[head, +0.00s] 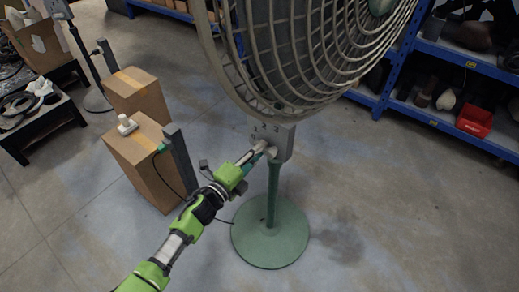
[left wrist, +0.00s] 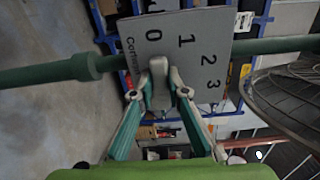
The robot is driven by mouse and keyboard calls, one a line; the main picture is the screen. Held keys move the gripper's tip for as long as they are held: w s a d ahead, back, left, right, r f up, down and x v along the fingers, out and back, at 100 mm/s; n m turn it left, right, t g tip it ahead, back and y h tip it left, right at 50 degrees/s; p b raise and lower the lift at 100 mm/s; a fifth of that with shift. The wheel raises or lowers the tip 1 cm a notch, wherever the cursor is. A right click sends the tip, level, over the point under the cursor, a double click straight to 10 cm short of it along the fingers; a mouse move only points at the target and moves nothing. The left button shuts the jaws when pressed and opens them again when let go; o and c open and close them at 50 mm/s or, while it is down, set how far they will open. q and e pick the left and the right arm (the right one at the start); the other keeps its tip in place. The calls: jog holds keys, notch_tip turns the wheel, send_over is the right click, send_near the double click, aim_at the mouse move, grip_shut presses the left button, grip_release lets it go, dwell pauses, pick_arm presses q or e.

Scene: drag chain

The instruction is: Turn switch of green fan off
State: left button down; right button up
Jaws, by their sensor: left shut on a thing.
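The green fan has a round green base (head: 270,240), a green pole (head: 272,190) and a large grey cage (head: 310,50). Its grey switch box (head: 285,138) is on the pole below the cage. In the left wrist view, the switch panel (left wrist: 205,50) shows the marks 0, 1, 2 and 3. The grey switch knob (left wrist: 158,88) has its end towards the 0. My left gripper (head: 264,149) is at the front of the box. In the left wrist view, the left gripper (left wrist: 160,93) has its two fingers closed on both sides of the knob. My right gripper is out of view.
Cardboard boxes (head: 140,158) and a dark post (head: 180,160) stand left of the fan. A black table (head: 40,125) is farther left. Blue shelves (head: 455,55) with a red bin (head: 474,121) stand at the back right. The floor right of the base is clear.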

pick_arm(q)
jog(key=shift+f+n, duration=0.2)
jog(key=shift+n, duration=0.2)
jog(key=c, duration=2)
grip_release()
jog(key=shift+o, duration=0.2)
jog(key=v, duration=1.2)
